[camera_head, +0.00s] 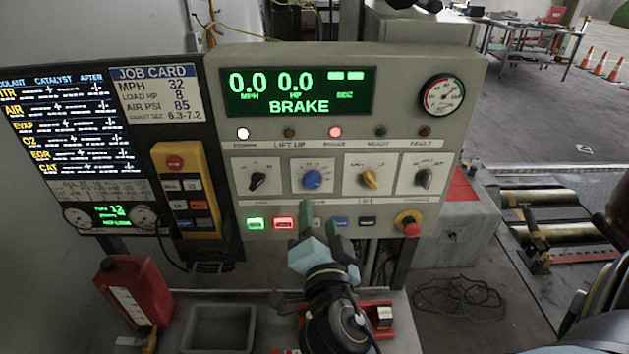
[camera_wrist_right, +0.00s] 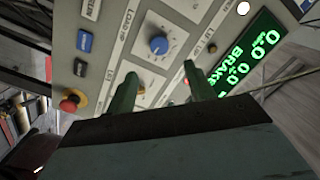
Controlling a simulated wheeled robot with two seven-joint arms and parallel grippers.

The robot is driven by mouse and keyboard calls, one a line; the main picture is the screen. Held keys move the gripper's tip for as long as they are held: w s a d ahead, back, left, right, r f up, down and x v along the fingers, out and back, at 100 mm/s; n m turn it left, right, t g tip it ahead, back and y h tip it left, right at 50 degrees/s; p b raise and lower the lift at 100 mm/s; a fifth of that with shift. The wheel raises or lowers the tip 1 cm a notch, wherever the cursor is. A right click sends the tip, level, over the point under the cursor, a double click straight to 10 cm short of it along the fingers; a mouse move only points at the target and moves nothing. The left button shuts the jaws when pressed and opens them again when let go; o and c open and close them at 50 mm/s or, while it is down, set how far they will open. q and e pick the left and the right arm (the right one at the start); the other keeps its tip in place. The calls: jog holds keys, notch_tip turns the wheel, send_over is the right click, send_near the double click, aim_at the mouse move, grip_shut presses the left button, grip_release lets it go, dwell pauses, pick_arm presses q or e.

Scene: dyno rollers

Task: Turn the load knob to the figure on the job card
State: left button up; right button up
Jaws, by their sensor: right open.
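The blue load knob (camera_head: 312,179) sits on its white dial plate on the control panel (camera_head: 450,90). It also shows in the right wrist view (camera_wrist_right: 159,45), beyond my fingertips, near a label that reads LOAD HP. The job card (camera_head: 157,93), left of the panel, reads MPH 32, LOAD HP 8, AIR PSI 85. My right gripper (camera_head: 319,222) is open and empty, just below the knob in the head view. In the wrist view its green fingers (camera_wrist_right: 160,78) are spread, with the knob ahead between them, apart from it. The knob's exact setting is too small to read.
A black knob (camera_head: 258,181) and a yellow knob (camera_head: 370,179) flank the load knob. Lit buttons (camera_head: 284,223) and a red emergency stop (camera_head: 408,223) lie below. A yellow pendant (camera_head: 186,190) hangs left. The display (camera_head: 298,92) reads 0.0, 0.0 and BRAKE.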

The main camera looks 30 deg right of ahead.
aim_at(314, 183)
jog(key=p+x, duration=0.3)
jog(key=x, duration=0.7)
jog(key=c, duration=1)
